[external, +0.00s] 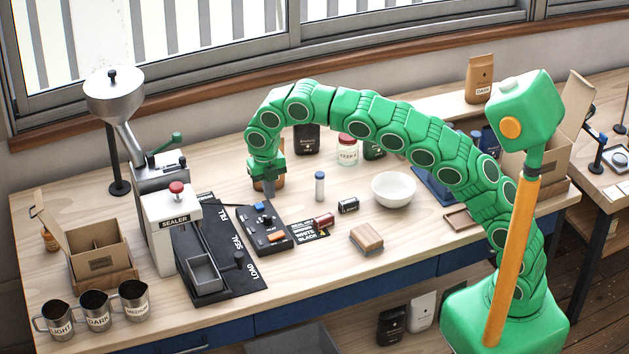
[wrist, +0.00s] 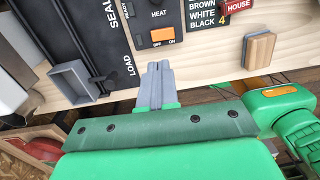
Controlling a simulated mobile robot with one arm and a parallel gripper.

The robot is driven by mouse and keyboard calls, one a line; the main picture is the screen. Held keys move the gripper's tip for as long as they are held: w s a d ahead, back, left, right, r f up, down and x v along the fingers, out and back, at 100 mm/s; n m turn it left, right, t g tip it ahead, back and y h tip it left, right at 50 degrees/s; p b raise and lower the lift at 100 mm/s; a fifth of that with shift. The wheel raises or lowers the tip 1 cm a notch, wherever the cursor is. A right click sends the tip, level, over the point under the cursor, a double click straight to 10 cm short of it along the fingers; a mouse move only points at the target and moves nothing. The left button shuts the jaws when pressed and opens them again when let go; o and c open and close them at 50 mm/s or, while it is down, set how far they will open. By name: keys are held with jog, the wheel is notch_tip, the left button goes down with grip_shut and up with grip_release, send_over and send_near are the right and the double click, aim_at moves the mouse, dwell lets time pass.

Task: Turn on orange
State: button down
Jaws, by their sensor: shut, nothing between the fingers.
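The orange switch (external: 276,237) is a small rocker on the front part of the black control box (external: 257,235). In the wrist view the orange switch (wrist: 163,35) sits under the word HEAT, with OFF and ON printed below it. I cannot tell which side is pressed. My gripper (external: 269,194) points down at the back end of the box, apart from the orange switch. In the wrist view my gripper (wrist: 157,66) is shut and empty, its grey fingertips appearing just below the switch in the picture.
The sealer (external: 172,232) and its black mat with a grey tray (external: 204,272) stand left of the box. A label card (external: 308,231), a wooden block (external: 366,239), a small cylinder (external: 320,187) and a white bowl (external: 394,188) lie to the right.

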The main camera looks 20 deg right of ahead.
aim_at(281, 233)
jog(key=shift+s+d+r+h, duration=0.1)
jog(key=shift+d+r+h, duration=0.1)
jog(key=shift+h, duration=0.3)
dwell(0.4)
jog(key=shift+f, duration=0.1)
jog(key=f, duration=0.4)
jog(key=d+f, duration=0.1)
jog(key=f, duration=0.4)
jog(key=d+f, duration=0.1)
jog(key=f, duration=0.3)
jog(key=shift+f, duration=0.35)
